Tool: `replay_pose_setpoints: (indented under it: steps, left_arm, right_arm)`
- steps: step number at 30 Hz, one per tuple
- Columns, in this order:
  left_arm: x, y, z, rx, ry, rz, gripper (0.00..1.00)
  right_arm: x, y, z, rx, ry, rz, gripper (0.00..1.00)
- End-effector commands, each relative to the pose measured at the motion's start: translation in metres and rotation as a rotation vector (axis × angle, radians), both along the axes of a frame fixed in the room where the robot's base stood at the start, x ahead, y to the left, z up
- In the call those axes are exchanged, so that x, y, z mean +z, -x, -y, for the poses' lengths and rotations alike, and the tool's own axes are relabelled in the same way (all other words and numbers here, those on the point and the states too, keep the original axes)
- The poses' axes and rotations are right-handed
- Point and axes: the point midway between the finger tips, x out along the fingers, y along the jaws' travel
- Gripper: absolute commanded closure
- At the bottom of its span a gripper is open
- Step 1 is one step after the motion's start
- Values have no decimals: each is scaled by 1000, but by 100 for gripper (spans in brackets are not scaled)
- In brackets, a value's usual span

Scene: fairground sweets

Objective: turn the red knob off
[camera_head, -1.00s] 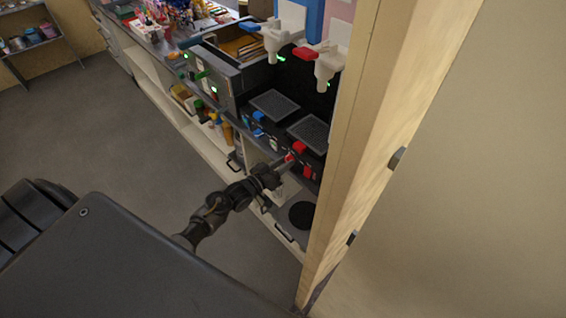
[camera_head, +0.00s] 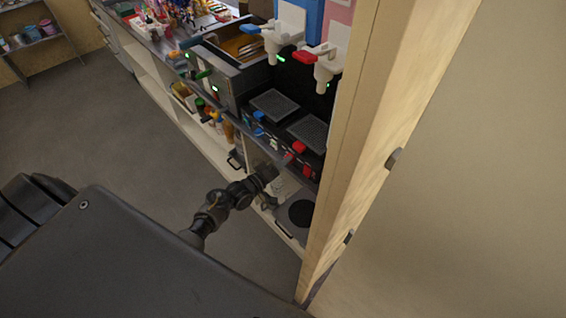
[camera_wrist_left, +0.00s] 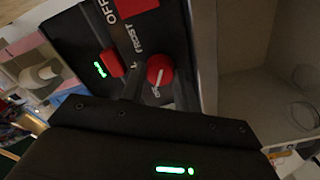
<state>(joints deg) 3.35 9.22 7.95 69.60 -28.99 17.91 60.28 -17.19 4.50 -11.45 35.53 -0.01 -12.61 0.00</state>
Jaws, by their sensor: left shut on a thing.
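The red knob (camera_wrist_left: 160,68) is round with a white pointer line, on a black panel (camera_wrist_left: 165,32) with white lettering. "OFF" and "FROST" are readable beside it, turned sideways. My left gripper (camera_wrist_left: 155,88) is shut on the knob, with a dark finger showing at its left side. In the head view my left gripper (camera_head: 279,168) reaches the lower front of the black machine, below the red parts there. Its fingertips and the knob are hard to make out in that view. My right gripper is out of view.
A red switch (camera_wrist_left: 112,62) sits close to the knob, near a green light. A red lever (camera_head: 298,146) and drip trays (camera_head: 308,132) are above my gripper. A wooden post (camera_head: 350,130) stands close to the right. Open floor (camera_head: 100,140) lies left.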

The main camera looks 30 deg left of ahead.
Motion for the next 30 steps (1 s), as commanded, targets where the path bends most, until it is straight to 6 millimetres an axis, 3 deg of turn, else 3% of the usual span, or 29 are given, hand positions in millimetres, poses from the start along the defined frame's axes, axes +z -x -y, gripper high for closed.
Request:
replay_pose_setpoints:
  steps: [14, 15, 19, 30]
  left_arm:
    - [0, 0, 0, 0, 12, -5, 92]
    - [-1, 0, 0, 0, 12, -5, 65]
    - [0, 0, 0, 0, 12, -5, 48]
    - [-1, 5, -2, 0, 11, -5, 47]
  right_arm:
    - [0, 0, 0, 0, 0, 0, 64]
    - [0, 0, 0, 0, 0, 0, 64]
    - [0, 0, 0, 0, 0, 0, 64]
    - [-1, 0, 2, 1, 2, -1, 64]
